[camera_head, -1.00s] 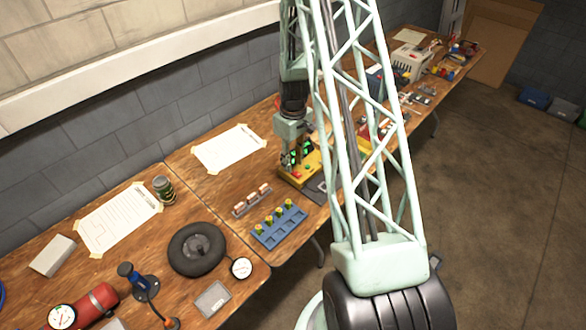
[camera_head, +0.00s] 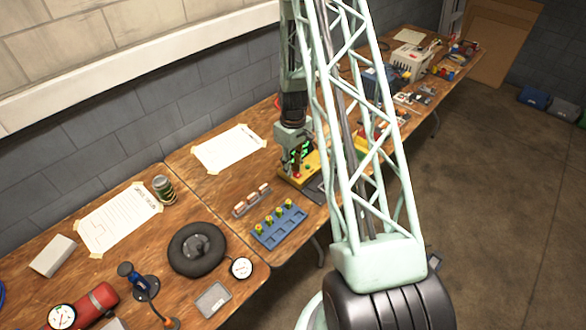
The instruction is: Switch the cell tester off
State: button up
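The cell tester appears to be the yellow box (camera_head: 294,178) with a dark, green-lit display (camera_head: 302,152) and small red and green controls on top. It stands on the wooden bench near its front edge, partly hidden by my arm. My gripper (camera_head: 291,160) is at the left end of the box, pointing down in front of the display. Its fingers are small and dark here, so I cannot tell whether they are open or shut, or whether they touch a control.
A blue rack (camera_head: 279,228) with yellow-topped cells and a small grey holder (camera_head: 252,200) stand left of the tester. A taped paper sheet (camera_head: 228,149) lies behind. A black wheel (camera_head: 197,248) and a gauge (camera_head: 242,268) are further left. More equipment, including a white box (camera_head: 408,64), stands beyond my arm.

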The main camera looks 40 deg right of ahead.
jog(key=c, duration=0.5)
jog(key=shift+c, duration=0.2)
jog(key=shift+f+b, duration=0.1)
jog(key=shift+b, duration=0.75)
jog(key=shift+d+r+t+b, duration=0.25)
jog(key=shift+t+b, duration=0.65)
jog(key=shift+b, duration=6.15)
jog(key=shift+s+t+b, duration=0.15)
jog(key=shift+t+b, duration=0.15)
jog(key=shift+b, duration=1.35)
jog(key=shift+s+a+r+t+b, duration=0.1)
jog(key=shift+s+a+t+b, duration=0.1)
jog(key=shift+t+b, duration=0.4)
jog(key=o, duration=0.9)
jog(key=shift+c, duration=0.2)
jog(key=shift+s+r, duration=0.1)
